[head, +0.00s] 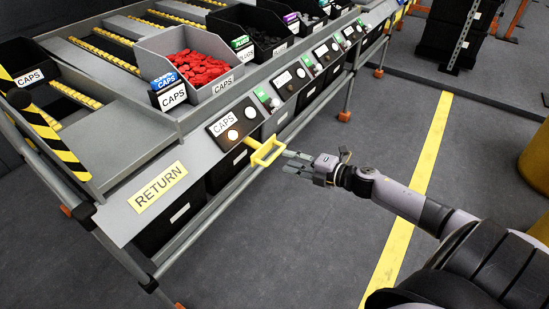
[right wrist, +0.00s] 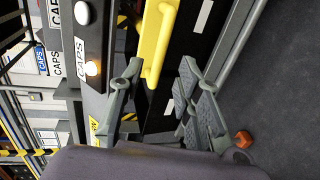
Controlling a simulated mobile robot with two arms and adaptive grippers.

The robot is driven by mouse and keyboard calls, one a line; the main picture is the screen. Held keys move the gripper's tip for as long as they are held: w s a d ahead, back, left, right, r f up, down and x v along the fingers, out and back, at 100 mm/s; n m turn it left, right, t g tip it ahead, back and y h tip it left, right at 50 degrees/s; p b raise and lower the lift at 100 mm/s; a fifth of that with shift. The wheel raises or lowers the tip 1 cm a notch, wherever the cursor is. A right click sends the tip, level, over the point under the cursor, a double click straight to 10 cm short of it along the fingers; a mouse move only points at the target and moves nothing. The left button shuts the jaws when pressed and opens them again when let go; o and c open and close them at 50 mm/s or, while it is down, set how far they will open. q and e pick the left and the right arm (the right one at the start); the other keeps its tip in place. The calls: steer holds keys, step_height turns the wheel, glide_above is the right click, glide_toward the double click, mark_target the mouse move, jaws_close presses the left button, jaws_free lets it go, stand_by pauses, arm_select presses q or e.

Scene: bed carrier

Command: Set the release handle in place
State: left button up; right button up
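The release handle (head: 268,151) is a yellow loop-shaped bar on the front edge of the rack, under the CAPS light panel (head: 233,122). My right gripper (head: 290,161) is just to the right of the handle, reaching toward it from the aisle. In the right wrist view, the yellow handle (right wrist: 157,40) lies at and beyond the fingertips, roughly between them. The fingers of the right gripper (right wrist: 160,75) are spread apart and not closed on it. Whether a finger touches the handle I cannot tell. My left gripper is out of view.
A grey bin of red caps (head: 189,60) stands on the rack above the panel. A yellow RETURN label (head: 158,187) marks the lower ledge. Black bins (head: 171,224) sit underneath. The grey aisle floor with a yellow line (head: 422,180) is open; a yellow post (head: 536,160) stands far right.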

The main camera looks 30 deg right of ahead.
mark_target(275, 154)
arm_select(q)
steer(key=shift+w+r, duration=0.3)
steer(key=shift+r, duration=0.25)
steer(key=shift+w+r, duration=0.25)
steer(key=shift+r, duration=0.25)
arm_select(e)
steer(key=x, duration=0.6)
steer(key=shift+w+a, duration=0.15)
steer(key=shift+w, duration=0.1)
jaws_close()
